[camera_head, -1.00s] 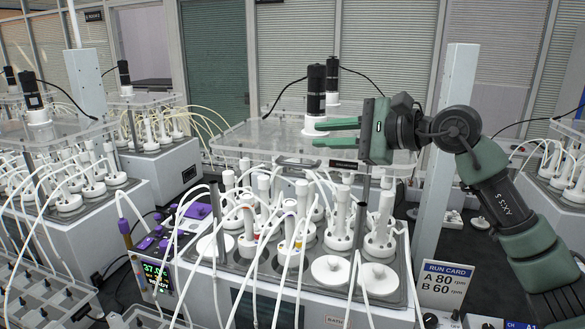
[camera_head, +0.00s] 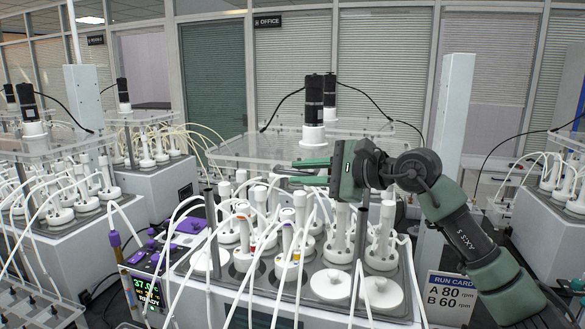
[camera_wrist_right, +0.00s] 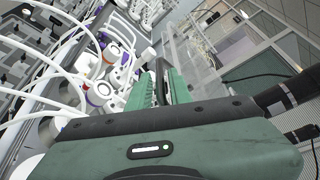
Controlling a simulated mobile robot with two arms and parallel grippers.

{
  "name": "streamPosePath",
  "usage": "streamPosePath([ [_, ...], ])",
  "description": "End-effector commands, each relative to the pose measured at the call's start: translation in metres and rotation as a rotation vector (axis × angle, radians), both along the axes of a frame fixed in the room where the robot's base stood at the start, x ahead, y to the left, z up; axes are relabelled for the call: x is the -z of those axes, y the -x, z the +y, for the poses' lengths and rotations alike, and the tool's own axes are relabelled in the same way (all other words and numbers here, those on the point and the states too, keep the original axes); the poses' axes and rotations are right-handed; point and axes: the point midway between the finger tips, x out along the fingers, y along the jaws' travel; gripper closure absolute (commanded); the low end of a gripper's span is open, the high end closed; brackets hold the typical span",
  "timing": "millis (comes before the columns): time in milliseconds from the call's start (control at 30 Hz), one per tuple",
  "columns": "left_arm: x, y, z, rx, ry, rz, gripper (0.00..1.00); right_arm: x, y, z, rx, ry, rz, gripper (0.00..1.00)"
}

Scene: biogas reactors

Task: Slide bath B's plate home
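Bath B's plate seems to be the clear plate (camera_head: 245,148) raised over the nearest bath, with a black stirrer motor on a white mount (camera_head: 313,132) on top. I cannot read a B on it. The hand hides part of the plate's front edge. My left gripper is not in view.
White-capped reactors (camera_head: 290,245) with tubes crowd the bath below the plate. A purple controller with a green display (camera_head: 146,291) stands at its left, a white post (camera_head: 455,140) behind my right arm. A run card (camera_head: 450,296) is at lower right. Other baths stand left and right.

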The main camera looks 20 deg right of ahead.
Motion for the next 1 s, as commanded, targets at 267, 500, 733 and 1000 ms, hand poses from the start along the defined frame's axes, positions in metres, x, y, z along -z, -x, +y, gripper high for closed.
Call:
streamPosePath([
  [267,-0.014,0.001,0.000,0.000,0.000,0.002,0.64,0.005,-0.021,0.016,0.000,0.000,0.000,0.80],
  [500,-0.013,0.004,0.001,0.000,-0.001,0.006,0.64,0.007,-0.022,0.017,0.001,0.001,0.000,0.80],
  [733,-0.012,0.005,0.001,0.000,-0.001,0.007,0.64,0.007,-0.022,0.017,0.001,0.001,0.000,1.00],
  [1000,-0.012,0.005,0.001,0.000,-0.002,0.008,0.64,0.007,-0.022,0.017,0.001,0.001,0.000,1.00],
])
